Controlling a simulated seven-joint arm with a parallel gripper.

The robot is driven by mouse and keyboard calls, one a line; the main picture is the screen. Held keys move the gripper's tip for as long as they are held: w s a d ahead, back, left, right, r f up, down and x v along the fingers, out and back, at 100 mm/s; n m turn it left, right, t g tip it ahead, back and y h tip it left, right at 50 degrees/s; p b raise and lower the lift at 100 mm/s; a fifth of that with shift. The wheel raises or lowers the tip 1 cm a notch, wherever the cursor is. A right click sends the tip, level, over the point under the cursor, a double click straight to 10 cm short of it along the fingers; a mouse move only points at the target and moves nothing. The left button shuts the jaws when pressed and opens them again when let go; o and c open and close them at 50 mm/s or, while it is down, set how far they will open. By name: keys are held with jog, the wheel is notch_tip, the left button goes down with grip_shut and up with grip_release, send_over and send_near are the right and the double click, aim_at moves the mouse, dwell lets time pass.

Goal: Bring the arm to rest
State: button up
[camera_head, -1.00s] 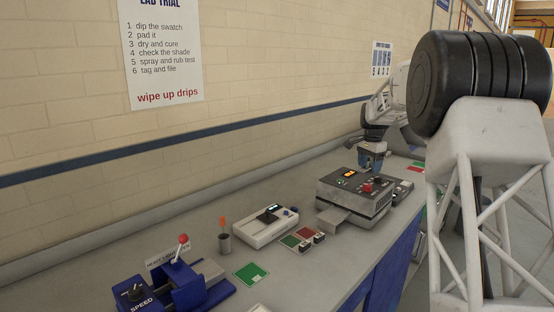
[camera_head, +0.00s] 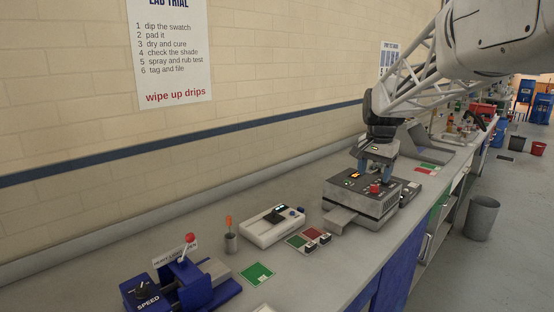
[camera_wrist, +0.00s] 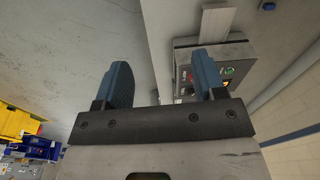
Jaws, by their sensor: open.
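My gripper (camera_head: 377,166) is in the head view at the far end of the near bench part, over the back of the grey stenter dryer box (camera_head: 362,209). Its two blue fingers point down, apart and empty. In the wrist view my gripper (camera_wrist: 163,84) shows both blue fingers spread wide with nothing between them. The dryer box (camera_wrist: 228,52) lies behind the right finger there. I cannot tell whether a fingertip touches the box. My arm reaches in from the upper right.
The dryer has a red button (camera_head: 375,188) on top. A white meter (camera_head: 272,227), a small cup (camera_head: 231,243), a green card (camera_head: 257,274) and a blue padder (camera_head: 183,287) stand nearer on the bench. A grey bin (camera_head: 481,217) stands on the clear floor at right.

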jog(key=s+a+f+n, duration=0.2)
jog(key=s+f, duration=0.1)
jog(key=s, duration=1)
jog(key=s+a+f+n+t, duration=0.1)
jog(key=s+a+f+n, duration=0.2)
jog(key=s, duration=1)
jog(key=s+a+f+n, duration=0.2)
jog(key=s+a+f, duration=0.1)
jog(key=s, duration=1)
jog(key=shift+s+a+f+n, duration=0.15)
jog(key=shift+s+f+n, duration=0.25)
jog(key=shift+f, duration=0.15)
jog(key=shift+c, duration=0.2)
